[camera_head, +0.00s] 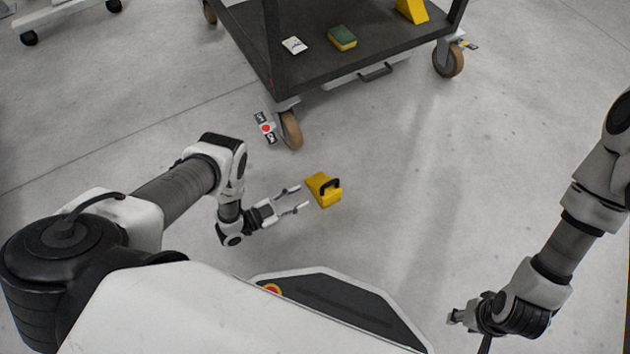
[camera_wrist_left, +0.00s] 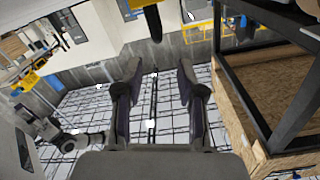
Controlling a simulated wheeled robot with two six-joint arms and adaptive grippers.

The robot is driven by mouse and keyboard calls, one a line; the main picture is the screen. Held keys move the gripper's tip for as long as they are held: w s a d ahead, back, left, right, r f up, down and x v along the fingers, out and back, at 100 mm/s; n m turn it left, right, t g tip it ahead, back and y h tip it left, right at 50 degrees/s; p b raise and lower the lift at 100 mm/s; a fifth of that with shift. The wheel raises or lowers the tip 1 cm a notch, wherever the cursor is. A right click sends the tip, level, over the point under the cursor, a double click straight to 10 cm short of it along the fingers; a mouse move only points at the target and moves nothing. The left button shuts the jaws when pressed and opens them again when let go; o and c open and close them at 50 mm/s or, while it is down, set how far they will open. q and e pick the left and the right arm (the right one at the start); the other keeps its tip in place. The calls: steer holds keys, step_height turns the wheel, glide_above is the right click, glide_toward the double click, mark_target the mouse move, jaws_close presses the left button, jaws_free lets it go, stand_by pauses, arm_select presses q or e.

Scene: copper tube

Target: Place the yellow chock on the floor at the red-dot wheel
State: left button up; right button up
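The yellow chock (camera_head: 322,191) with a black handle stands on the grey floor in the head view. My left gripper (camera_head: 302,198) is open and empty, its fingertips just left of the chock and apart from it. Its two spread fingers also show in the left wrist view (camera_wrist_left: 153,78), with nothing held between them. The red-dot wheel (camera_head: 291,130) is the cart's front left caster, with a red dot (camera_head: 266,128) on the plate beside it. My right gripper (camera_head: 460,316) is low at the right, too small to judge its fingers.
The floor between chock and red-dot wheel is clear.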

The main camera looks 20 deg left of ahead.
arm_select(q)
steer(key=s+a+r+n+g+y, duration=0.1)
steer(key=s+r+n+g+y, duration=0.4)
steer(key=s, duration=0.4)
steer(key=s+a+r+n+g+y, duration=0.2)
steer(key=s+r+n+g+y, duration=0.4)
steer(key=s+r+g, duration=0.2)
steer(key=shift+s+r+g, duration=0.15)
steer(key=shift+s+g, duration=0.25)
steer(key=shift+s, duration=0.4)
